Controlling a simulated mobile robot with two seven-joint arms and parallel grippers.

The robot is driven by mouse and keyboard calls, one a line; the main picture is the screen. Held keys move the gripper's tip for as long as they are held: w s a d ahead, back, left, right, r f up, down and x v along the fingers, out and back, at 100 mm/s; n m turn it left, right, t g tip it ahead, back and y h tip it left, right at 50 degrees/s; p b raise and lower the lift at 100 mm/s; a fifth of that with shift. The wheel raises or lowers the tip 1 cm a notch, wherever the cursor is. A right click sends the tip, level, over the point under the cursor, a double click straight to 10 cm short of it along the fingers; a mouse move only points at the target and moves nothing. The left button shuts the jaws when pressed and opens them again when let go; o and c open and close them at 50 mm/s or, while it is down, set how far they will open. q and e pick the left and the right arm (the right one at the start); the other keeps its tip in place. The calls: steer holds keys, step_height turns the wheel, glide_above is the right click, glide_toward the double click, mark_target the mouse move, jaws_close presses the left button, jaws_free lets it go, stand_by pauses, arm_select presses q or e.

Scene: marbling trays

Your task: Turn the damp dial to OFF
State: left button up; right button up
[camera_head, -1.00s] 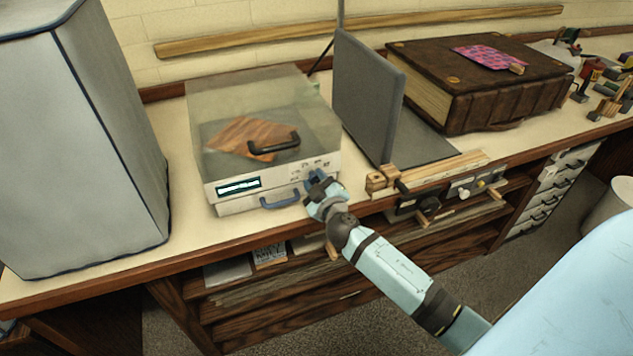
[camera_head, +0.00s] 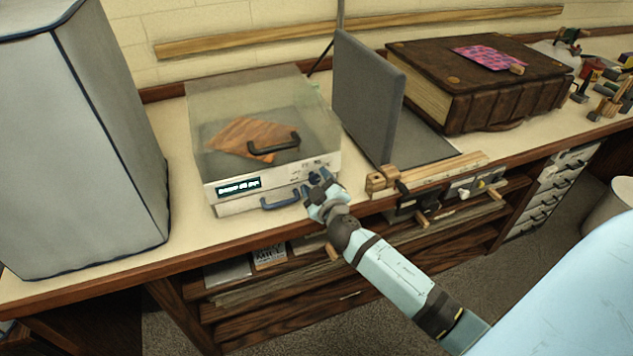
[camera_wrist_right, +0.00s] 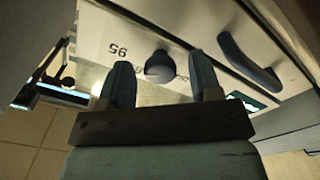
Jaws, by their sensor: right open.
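The damp dial (camera_wrist_right: 160,66) is a dark round knob on the pale front panel of a clear-lidded box (camera_head: 205,188). In the right wrist view it sits between the two fingers of my right gripper (camera_wrist_right: 163,78), with visible gaps on both sides. The fingers are open. An upside-down "95" is printed near the dial; its other marks and its setting are not clear. In the head view my right gripper (camera_head: 317,183) is at the right end of the front panel and partly hides the dial. A lit display (camera_head: 238,186) shows small text, too blurred to read. My left gripper is not in view.
A blue drawer handle (camera_head: 281,200) is just left of my right gripper; it also shows in the wrist view (camera_wrist_right: 246,62). A wooden rail (camera_head: 440,171) and an upright grey panel (camera_head: 366,95) stand to the right. A big grey covered box (camera_head: 80,150) stands left.

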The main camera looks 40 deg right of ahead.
arm_select(q)
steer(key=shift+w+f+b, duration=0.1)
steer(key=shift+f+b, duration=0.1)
steer(key=shift+b, duration=0.65)
arm_select(e)
steer(key=v, duration=1.3)
steer(key=shift+s, duration=0.2)
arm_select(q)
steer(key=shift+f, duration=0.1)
arm_select(e)
steer(key=shift+a, duration=0.15)
steer(key=s+a+f+m+g+y, duration=0.3)
steer(key=s+a+f+g+y, duration=0.4)
steer(key=s+a+f, duration=0.6)
arm_select(q)
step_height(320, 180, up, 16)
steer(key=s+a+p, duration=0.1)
steer(key=p, duration=1.9)
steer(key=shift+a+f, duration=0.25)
arm_select(e)
step_height(320, 180, up, 15)
steer(key=shift+s+a, duration=0.35)
steer(key=shift+a, duration=0.05)
steer(key=shift+r, duration=0.15)
